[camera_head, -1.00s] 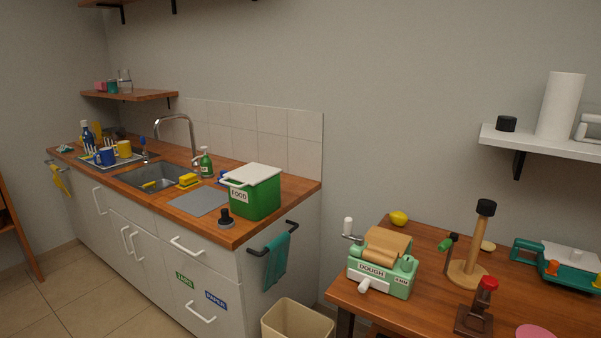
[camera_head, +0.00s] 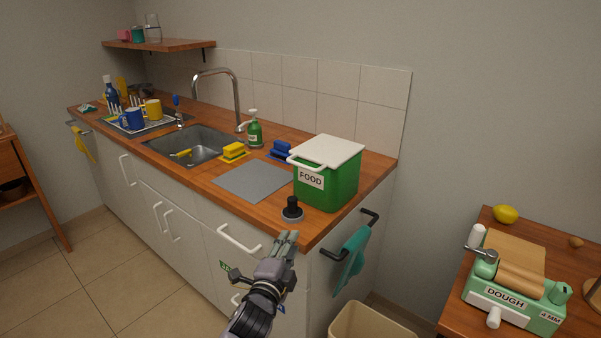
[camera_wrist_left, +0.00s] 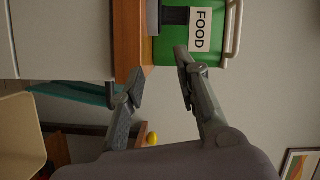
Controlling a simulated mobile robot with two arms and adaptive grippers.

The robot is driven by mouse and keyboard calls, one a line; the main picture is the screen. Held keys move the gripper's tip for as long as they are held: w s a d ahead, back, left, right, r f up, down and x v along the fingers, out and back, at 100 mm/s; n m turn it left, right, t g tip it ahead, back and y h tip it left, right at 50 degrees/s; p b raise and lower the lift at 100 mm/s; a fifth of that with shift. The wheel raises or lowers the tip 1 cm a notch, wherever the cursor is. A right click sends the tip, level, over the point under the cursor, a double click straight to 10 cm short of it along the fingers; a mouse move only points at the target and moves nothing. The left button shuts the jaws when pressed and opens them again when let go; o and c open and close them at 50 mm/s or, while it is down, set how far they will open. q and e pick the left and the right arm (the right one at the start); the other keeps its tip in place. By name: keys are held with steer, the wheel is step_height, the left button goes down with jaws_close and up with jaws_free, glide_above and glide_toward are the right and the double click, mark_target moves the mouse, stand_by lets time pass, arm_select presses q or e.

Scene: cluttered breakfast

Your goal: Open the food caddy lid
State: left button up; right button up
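The green food caddy (camera_head: 328,190) stands upright on the right end of the wooden counter, with a white FOOD label on its front. Its white lid (camera_head: 330,150) lies shut on top, with a white handle (camera_head: 305,163) along the front edge. My left gripper (camera_head: 287,237) is in front of the counter edge, below and left of the caddy, not touching it. In the left wrist view, turned sideways, the gripper's fingers (camera_wrist_left: 160,65) are apart and empty, with the caddy (camera_wrist_left: 200,55) and its handle (camera_wrist_left: 234,30) beyond. My right gripper is not in view.
A black-knobbed stopper (camera_head: 292,210) stands on the counter between my left gripper and the caddy. A grey mat (camera_head: 252,181) lies left of it. A rail with a teal towel (camera_head: 351,255) and a beige bin (camera_head: 370,325) are below right. A dough machine (camera_head: 515,290) sits on the right table.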

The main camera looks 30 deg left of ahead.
arm_select(q)
steer(key=m+t+y, duration=0.1)
steer(key=t, duration=0.1)
glide_toward(301, 167)
steer(key=f+v, duration=0.1)
steer(key=v, duration=0.5)
steer(key=shift+m, duration=0.3)
steer(key=x, duration=0.5)
steer(key=p+x, duration=0.1)
steer(key=x, duration=0.5)
steer(key=r+x, duration=0.1)
steer(key=x, duration=0.4)
steer(key=shift+w+a, duration=0.15)
steer(key=shift+w, duration=0.1)
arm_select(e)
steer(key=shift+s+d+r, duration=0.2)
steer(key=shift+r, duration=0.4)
arm_select(q)
steer(key=shift+c, duration=0.5)
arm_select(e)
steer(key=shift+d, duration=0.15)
arm_select(q)
jaws_close()
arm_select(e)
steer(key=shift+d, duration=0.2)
